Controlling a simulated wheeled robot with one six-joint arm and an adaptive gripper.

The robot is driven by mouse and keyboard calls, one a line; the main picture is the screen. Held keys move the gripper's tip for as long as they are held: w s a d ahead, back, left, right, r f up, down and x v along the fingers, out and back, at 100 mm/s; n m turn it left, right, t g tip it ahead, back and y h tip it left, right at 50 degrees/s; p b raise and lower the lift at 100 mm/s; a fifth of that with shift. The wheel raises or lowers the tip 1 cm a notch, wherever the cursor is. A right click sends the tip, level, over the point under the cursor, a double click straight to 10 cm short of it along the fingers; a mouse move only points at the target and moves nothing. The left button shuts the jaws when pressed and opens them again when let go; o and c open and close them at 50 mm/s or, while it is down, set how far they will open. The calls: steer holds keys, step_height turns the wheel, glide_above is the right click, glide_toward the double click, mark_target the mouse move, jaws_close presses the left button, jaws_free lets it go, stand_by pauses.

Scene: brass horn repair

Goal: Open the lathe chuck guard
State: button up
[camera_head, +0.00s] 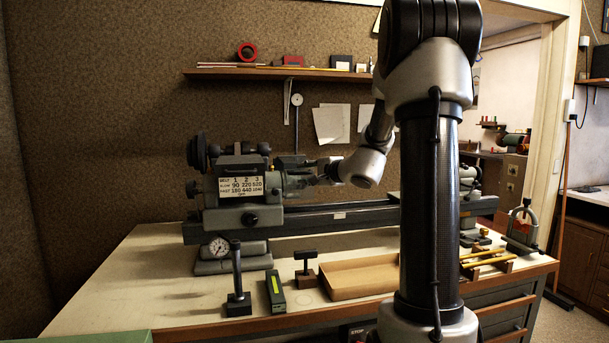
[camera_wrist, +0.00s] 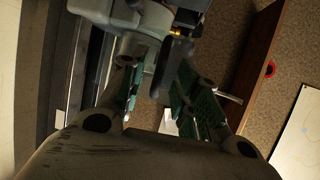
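The lathe (camera_head: 243,188) stands on the bench, its grey headstock bearing a speed plate. The chuck guard (camera_head: 297,182) seems to be the greyish, partly see-through cover at the headstock's right side. Its outline is hard to make out, and I cannot tell its angle. My gripper (camera_head: 318,174) reaches in from the right, close to the guard. In the wrist view, my gripper (camera_wrist: 165,98) has its green-padded fingers apart. A dark rounded bar (camera_wrist: 172,72), possibly the guard's handle, shows between them. I cannot tell whether either finger touches it.
A dial gauge (camera_head: 218,247), a black upright post (camera_head: 238,285), a green level (camera_head: 276,291) and a shallow wooden tray (camera_head: 358,278) lie in front of the lathe. A wall shelf (camera_head: 280,74) runs above. Bare bench top (camera_head: 130,290) is at left.

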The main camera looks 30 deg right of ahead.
steer(key=shift+x, duration=1.05)
jaws_close()
steer(key=shift+r, duration=0.15)
